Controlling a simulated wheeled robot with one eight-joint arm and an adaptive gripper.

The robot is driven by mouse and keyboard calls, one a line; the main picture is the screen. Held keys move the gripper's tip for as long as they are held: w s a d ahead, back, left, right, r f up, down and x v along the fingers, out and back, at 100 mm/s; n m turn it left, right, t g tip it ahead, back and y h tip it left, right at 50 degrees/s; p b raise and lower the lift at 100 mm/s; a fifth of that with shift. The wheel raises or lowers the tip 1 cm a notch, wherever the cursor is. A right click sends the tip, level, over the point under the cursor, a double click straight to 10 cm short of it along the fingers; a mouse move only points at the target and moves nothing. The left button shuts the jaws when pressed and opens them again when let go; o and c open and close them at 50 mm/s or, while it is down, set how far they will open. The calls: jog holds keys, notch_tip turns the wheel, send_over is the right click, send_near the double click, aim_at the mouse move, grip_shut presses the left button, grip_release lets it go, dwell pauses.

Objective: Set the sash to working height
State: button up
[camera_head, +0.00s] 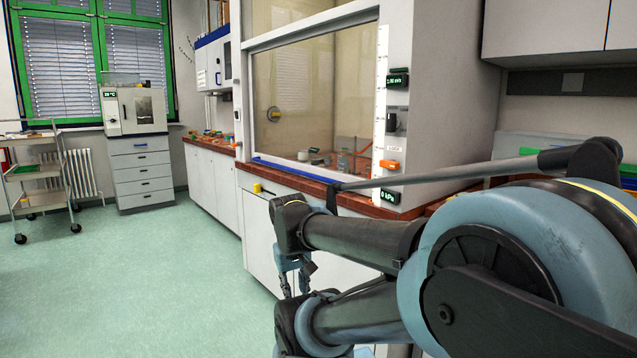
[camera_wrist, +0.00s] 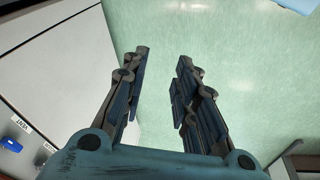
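The fume hood's glass sash (camera_head: 292,95) is in the head view, centre. A blue bar (camera_head: 288,170) runs along its lower edge, close to the red-brown worktop, so the sash looks low. A white scale strip (camera_head: 380,95) stands on the hood's right post, with an orange marker (camera_head: 389,164) near its lower end. My gripper (camera_head: 295,283) hangs in front of the hood's lower cabinets, below the worktop and apart from the sash. In the wrist view my gripper (camera_wrist: 160,55) is open and empty, its fingers apart over green floor.
Small dark displays (camera_head: 398,79) sit on the post. White cabinet fronts (camera_wrist: 50,60) lie left in the wrist view, with a blue fitting (camera_wrist: 11,145). A trolley (camera_head: 40,180) and a drawer unit (camera_head: 141,172) stand far left. The green floor (camera_head: 130,275) between is clear.

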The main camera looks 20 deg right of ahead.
jog(key=w+d+r+n+h, duration=0.1)
jog(key=w+d+r+h, duration=0.55)
jog(key=w, duration=0.55)
jog(key=n+t+h, duration=0.3)
jog(key=t+h, duration=0.2)
jog(key=h, duration=0.7)
send_near(318, 178)
jog(key=shift+y, duration=0.25)
jog(key=x, duration=1.1)
jog(key=shift+w+a+f, duration=0.1)
jog(key=shift+w, duration=0.3)
grip_shut()
